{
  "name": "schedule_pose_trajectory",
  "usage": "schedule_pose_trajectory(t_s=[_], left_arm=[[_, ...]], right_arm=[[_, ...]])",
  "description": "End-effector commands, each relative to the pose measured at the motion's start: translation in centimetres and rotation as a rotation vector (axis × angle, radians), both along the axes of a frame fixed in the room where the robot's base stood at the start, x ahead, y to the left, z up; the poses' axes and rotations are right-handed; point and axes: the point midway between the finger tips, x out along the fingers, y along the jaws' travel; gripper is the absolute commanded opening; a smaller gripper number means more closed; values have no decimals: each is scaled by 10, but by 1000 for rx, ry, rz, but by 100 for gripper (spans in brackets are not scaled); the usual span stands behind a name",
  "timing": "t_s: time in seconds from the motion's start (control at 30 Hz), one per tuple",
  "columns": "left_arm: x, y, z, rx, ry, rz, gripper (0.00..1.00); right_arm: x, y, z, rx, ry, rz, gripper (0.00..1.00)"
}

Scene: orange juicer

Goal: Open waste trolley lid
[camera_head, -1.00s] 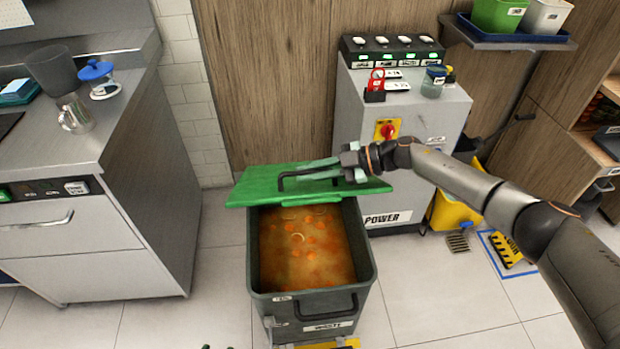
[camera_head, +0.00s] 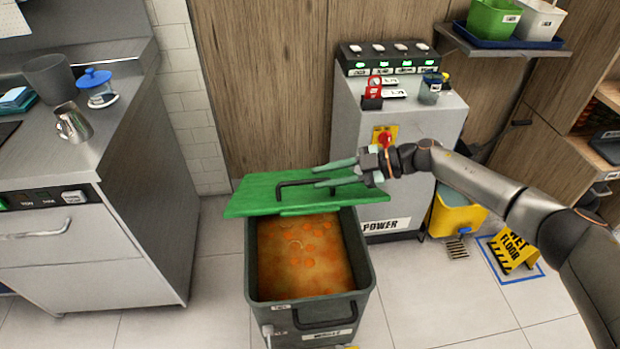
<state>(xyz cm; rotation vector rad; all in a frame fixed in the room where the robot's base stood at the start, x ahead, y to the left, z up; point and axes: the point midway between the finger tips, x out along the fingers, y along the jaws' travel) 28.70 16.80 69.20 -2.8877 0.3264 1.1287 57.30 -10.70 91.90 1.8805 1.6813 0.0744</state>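The waste trolley (camera_head: 258,278) is a dark grey bin on the floor at the middle, its top uncovered and orange-brown waste showing inside. Its green lid (camera_head: 250,197) is swung back behind the far rim, with a dark bar handle (camera_head: 281,192) on it. My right gripper (camera_head: 316,176) reaches in from the right over the lid. Its two pale green fingers are spread apart, and the lower one overlaps the right end of the handle in the picture; I cannot tell whether it touches. My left gripper is out of view.
A grey power cabinet (camera_head: 350,120) stands behind the trolley on the right. A steel counter (camera_head: 120,135) is on the left. A yellow bucket (camera_head: 455,218) and wet floor sign (camera_head: 515,250) stand at the right. Floor tiles between counter and trolley are clear.

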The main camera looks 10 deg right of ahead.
Motion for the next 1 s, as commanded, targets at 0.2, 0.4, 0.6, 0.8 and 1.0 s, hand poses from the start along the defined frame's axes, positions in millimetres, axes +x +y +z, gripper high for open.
schedule_pose_trajectory(t_s=[0.2,0.4,0.6,0.8,1.0], left_arm=[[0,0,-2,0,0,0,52],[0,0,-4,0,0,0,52],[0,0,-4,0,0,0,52],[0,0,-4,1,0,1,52],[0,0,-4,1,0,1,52]], right_arm=[[-9,-46,16,-2,0,-5,27],[-14,-69,25,0,0,-2,27],[-16,-75,28,0,1,0,27],[-16,-75,28,0,0,0,27],[-16,-74,28,2,1,-1,27]])
